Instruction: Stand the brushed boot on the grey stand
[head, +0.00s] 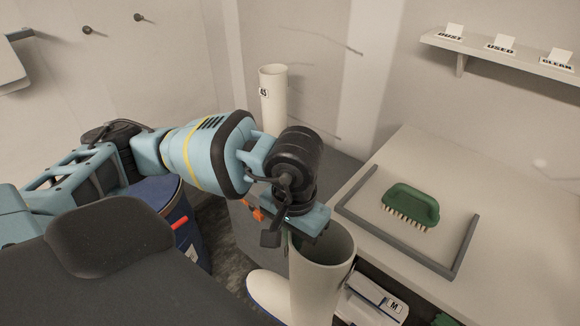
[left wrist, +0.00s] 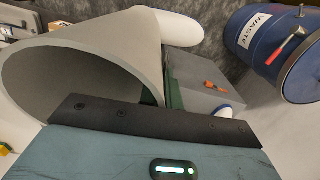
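A cream boot (head: 322,275) with a blue sole edge is upright below my left gripper (head: 300,232), its open top facing up. In the left wrist view its wide shaft (left wrist: 95,50) runs away from the gripper, with the pale toe beyond. The gripper appears shut on the boot's rim; the fingertips are partly hidden. I cannot tell whether the sole touches anything. The grey stand (head: 246,226) is behind and left of the boot, and its top shows in the left wrist view (left wrist: 195,70). My right gripper is not in view.
Another cream boot marked 45 (head: 272,95) stands behind my left arm, its base hidden. A blue waste drum (left wrist: 262,50) is at the left. On the right bench, a green brush (head: 411,204) lies inside a grey frame (head: 462,250). A labelled shelf (head: 500,50) is above.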

